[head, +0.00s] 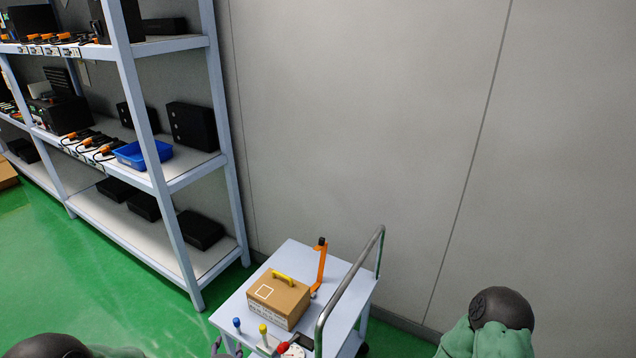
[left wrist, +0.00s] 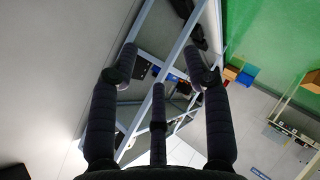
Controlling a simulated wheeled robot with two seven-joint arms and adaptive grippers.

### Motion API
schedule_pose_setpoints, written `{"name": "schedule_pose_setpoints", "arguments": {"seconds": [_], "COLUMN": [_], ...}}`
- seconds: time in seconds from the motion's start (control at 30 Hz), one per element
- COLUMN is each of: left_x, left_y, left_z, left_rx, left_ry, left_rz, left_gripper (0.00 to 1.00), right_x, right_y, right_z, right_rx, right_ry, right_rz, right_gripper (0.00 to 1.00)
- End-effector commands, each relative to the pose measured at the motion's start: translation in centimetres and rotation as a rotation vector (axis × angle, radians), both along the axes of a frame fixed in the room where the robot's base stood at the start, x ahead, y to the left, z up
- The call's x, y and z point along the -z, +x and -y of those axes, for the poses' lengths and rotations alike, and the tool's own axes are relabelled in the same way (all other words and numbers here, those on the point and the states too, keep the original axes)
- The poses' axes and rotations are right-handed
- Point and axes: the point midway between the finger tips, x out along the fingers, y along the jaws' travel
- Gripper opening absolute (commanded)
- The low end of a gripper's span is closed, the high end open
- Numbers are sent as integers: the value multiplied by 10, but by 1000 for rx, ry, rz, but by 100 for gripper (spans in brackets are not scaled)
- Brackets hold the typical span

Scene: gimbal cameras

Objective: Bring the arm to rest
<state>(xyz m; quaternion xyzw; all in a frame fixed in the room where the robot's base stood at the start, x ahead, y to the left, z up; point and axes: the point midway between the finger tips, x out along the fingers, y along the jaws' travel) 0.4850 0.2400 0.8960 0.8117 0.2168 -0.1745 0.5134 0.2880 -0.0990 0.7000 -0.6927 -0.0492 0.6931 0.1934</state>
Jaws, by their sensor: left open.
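My left gripper (left wrist: 160,62) is open and empty in the left wrist view, its dark fingers spread apart with nothing between them. In the head view, part of my left arm (head: 45,346) shows at the bottom left edge as a dark joint with green beside it. Small dark pieces at the bottom edge by the cart may be my left fingers; I cannot tell. My right arm (head: 500,312) shows at the lower right as a dark round joint on green links. My right gripper is out of view.
A metal shelf (head: 135,210) with black boxes and a blue tray (head: 142,154) stands left. A grey wall (head: 370,120) closes the back; green floor (head: 100,270) lies open.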

Motion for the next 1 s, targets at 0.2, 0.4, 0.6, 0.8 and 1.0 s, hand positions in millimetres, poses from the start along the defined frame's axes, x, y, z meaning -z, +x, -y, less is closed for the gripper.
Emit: {"name": "schedule_pose_setpoints", "arguments": {"seconds": [0.2,0.4,0.6,0.8,1.0], "left_x": [41,98,168,228,270], "left_y": [-10,-30,-68,-119,-169], "left_z": [17,42,76,107,131], "left_rx": [102,263,501,756,984], "left_ry": [27,60,92,103,96], "left_rz": [-115,-274,-471,-640,-761], "left_gripper": [49,49,49,49,49], "right_x": [12,29,49,69,85], "right_y": [-1,-1,-1,-1,-1], "right_z": [0,0,0,0,0], "right_rx": [-2,0,-1,-1,-1], "right_ry": [0,0,0,0,0], "right_rz": [-2,-1,-2,-2,-2], "right_gripper": [59,59,59,59,59]}}
